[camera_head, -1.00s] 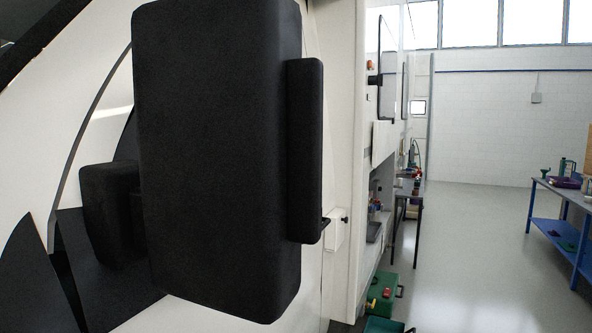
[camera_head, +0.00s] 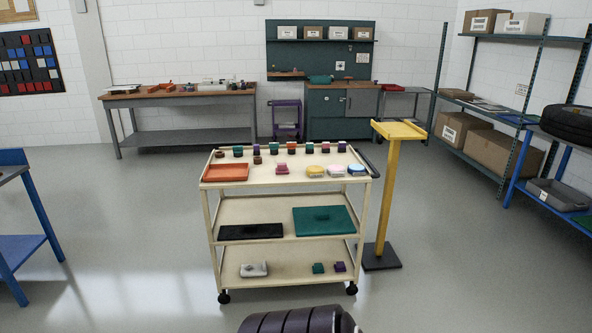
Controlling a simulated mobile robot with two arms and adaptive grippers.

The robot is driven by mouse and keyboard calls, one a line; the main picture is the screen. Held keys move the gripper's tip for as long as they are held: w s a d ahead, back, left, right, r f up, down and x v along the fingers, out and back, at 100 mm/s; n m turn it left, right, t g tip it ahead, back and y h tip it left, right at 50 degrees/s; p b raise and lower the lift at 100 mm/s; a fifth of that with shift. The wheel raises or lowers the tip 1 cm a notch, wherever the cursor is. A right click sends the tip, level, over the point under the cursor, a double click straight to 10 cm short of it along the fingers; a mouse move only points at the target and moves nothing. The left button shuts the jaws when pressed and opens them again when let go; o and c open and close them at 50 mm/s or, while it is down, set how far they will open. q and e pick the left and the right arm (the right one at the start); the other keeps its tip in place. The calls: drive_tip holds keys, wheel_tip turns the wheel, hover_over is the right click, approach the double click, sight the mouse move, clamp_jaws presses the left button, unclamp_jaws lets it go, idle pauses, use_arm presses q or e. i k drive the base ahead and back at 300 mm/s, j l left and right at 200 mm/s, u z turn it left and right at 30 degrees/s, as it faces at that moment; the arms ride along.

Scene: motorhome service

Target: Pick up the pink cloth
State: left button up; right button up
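A small light pink folded thing (camera_head: 336,171), which looks like the pink cloth, lies on the top shelf of a cream cart (camera_head: 262,182), toward its right front. It sits between a yellow folded thing (camera_head: 315,172) and a light blue one (camera_head: 357,170). A darker pink small object (camera_head: 281,168) stands further left on the same shelf. Neither of my grippers shows in the view. The cart stands a short way ahead, with its front side facing me.
A red tray (camera_head: 226,173) and a row of small coloured jars share the cart top. A yellow stand (camera_head: 389,190) is close by the cart's right. A blue table (camera_head: 30,245) is at left, shelving (camera_head: 520,150) at right. A dark ridged object shows at the bottom edge. Grey floor is open around the cart.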

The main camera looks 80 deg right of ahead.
sight(282, 168)
drive_tip(key=z, duration=2.65)
drive_tip(key=u, duration=3.6)
drive_tip(key=z, duration=3.6)
